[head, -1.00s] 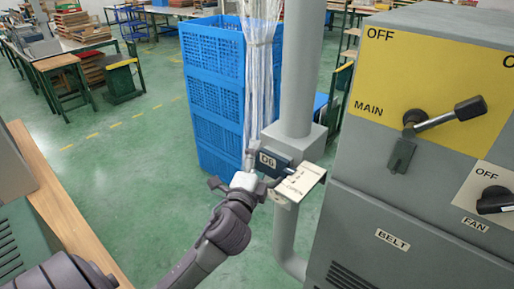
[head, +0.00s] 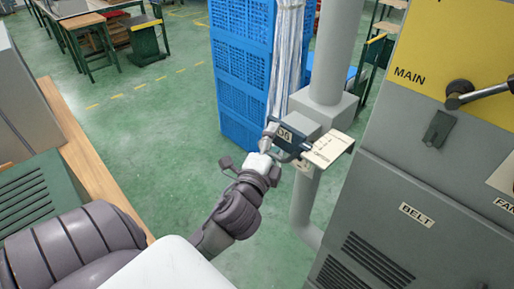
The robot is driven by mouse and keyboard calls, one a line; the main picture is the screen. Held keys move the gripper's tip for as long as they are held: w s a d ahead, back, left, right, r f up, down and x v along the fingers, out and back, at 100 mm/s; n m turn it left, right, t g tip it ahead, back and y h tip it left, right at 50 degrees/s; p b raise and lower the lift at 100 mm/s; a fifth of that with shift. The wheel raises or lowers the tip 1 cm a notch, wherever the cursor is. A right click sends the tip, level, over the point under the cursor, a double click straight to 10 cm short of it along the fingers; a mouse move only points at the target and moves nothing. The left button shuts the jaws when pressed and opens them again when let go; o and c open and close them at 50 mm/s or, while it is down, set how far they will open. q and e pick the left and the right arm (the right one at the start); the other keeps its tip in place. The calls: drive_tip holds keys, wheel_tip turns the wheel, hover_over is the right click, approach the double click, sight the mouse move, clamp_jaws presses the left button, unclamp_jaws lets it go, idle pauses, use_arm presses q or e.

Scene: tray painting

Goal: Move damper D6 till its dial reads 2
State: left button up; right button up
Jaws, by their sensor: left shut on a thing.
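Damper D6 (head: 285,134) is a dark slide plate with a D6 label, set in a grey box on a vertical grey duct (head: 335,60). A pale dial plate (head: 328,150) with small marks sticks out at its right; the marks are too small to read now. My left gripper (head: 268,143) is at the left end of the damper and is shut on it. Its fingertips are small and partly hidden by the damper and hand. My right gripper is not in view.
A grey cabinet (head: 385,210) with MAIN and BELT labels stands close on the right. Stacked blue crates (head: 240,80) stand behind the duct at left. A wooden bench top (head: 95,165) is at the left. Green floor between is clear.

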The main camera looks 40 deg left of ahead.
use_arm(q)
drive_tip(key=shift+s+d+r+h, duration=0.3)
drive_tip(key=shift+d+r, duration=0.2)
drive_tip(key=shift+d, duration=0.15)
drive_tip(key=shift+c, duration=0.3)
drive_tip(key=shift+s+d+f+b, duration=0.15)
drive_tip(key=shift+s+d+b, duration=0.2)
drive_tip(key=shift+s, duration=0.1)
drive_tip(key=f+p+v, duration=0.1)
drive_tip(key=v, duration=0.8)
drive_tip(key=shift+s, duration=0.3)
